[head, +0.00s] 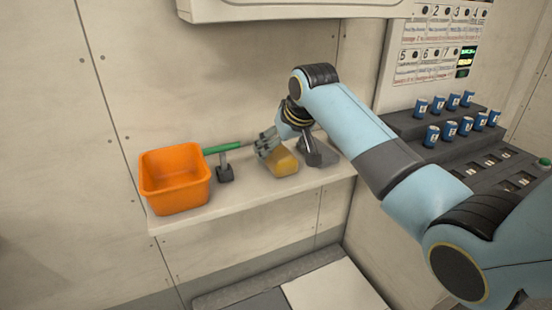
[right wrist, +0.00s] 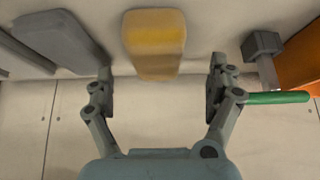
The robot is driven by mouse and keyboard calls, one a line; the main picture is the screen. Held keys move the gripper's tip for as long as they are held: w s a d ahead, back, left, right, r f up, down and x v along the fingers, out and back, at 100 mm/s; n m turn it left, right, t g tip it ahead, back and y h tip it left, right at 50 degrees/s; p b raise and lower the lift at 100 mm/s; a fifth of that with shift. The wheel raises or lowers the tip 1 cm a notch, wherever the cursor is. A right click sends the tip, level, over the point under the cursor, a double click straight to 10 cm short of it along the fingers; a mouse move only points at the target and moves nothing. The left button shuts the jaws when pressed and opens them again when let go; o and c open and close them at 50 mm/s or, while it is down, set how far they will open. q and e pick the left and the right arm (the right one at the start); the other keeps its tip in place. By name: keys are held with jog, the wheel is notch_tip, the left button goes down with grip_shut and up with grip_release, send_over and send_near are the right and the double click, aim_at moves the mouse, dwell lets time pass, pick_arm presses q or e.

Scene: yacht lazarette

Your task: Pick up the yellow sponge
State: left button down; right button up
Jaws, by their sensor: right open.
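The yellow sponge (head: 282,162) lies on the pale shelf (head: 240,203), between a green-handled tool and a grey object. In the right wrist view the sponge (right wrist: 155,42) sits ahead of the jaws, roughly centred between them. My right gripper (head: 264,144) is at the sponge's left upper side in the head view. In the right wrist view my right gripper (right wrist: 161,88) is open and empty, with a finger on either side below the sponge. My left gripper is not in view.
An orange bin (head: 174,180) stands at the shelf's left end. A grey object (head: 318,150) stands right of the sponge. A panel with several blue knobs (head: 432,135) is at the right.

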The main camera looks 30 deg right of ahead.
aim_at(279, 151)
jog(key=shift+d+x, duration=0.2)
jog(key=shift+x, duration=2.45)
jog(key=c, duration=1.1)
jog(key=shift+w, duration=0.1)
jog(key=shift+c, duration=0.2)
jog(key=shift+r, duration=0.2)
jog(key=shift+r, duration=0.3)
jog(key=r, duration=0.3)
jog(key=shift+s+d+r, duration=0.3)
jog(key=s+d+r, duration=0.6)
jog(key=s, duration=0.3)
jog(key=shift+r+b, duration=0.3)
jog(key=shift+b, duration=0.05)
jog(key=shift+s+a, duration=0.1)
